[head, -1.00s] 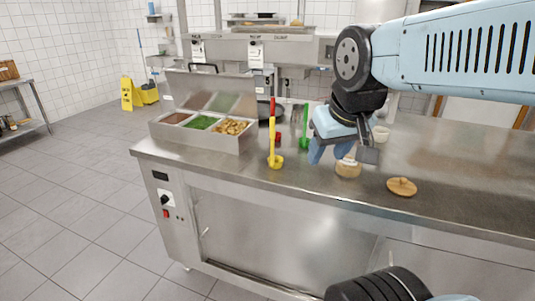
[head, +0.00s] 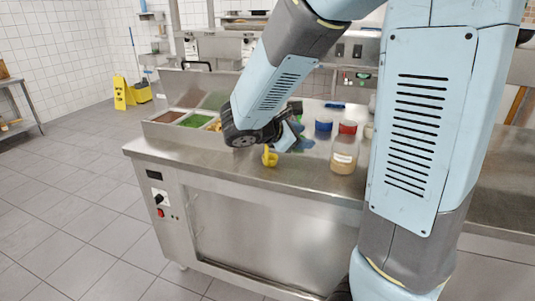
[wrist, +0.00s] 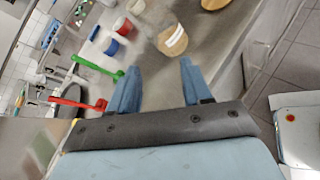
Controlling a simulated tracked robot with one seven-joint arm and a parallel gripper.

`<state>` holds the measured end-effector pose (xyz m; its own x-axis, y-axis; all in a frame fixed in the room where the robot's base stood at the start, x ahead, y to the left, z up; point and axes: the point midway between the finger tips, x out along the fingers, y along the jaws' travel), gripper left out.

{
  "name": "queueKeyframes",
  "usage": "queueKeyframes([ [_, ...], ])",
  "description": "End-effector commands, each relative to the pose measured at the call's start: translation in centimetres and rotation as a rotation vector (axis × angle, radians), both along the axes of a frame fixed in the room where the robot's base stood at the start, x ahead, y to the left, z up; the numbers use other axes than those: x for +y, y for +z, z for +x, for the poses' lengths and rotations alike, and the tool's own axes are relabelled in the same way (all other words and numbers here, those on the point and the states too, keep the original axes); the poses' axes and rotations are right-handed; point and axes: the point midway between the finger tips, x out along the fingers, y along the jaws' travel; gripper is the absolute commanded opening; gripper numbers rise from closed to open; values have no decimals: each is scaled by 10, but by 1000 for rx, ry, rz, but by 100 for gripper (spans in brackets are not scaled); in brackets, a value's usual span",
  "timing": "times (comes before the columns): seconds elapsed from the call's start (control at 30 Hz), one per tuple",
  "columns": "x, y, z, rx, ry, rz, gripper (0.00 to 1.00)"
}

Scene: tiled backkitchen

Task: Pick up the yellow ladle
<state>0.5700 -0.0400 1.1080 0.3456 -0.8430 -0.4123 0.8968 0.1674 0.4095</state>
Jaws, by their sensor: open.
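The yellow ladle (head: 270,157) stands near the front edge of the steel counter, to the right of the topping trays. In the head view only its lower end shows; my arm hides the rest. My gripper (head: 294,136) is low over the counter, just right of the ladle and close to it; I cannot tell whether they touch. In the wrist view my gripper (wrist: 160,73) is open, with its two blue fingers apart and no object held between them. The ladle cannot be made out clearly there.
A red ladle (wrist: 80,103) and a green ladle (wrist: 95,66) lie left of my fingers in the wrist view. The topping trays (head: 172,137) stand at left.

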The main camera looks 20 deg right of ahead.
Motion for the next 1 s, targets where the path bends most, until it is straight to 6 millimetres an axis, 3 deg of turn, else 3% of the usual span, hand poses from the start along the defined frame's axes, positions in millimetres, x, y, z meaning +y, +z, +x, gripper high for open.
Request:
queueKeyframes([
  [0.2, 54, -11, 56, 95, 280, -324, 49],
  [0.4, 101, -21, 86, 130, 464, -531, 49],
  [0.5, 114, -24, 93, 135, 513, -586, 49],
  [0.67, 117, -25, 103, 137, 537, -615, 49],
  [1.0, 79, -25, 144, 137, 535, -614, 49],
])
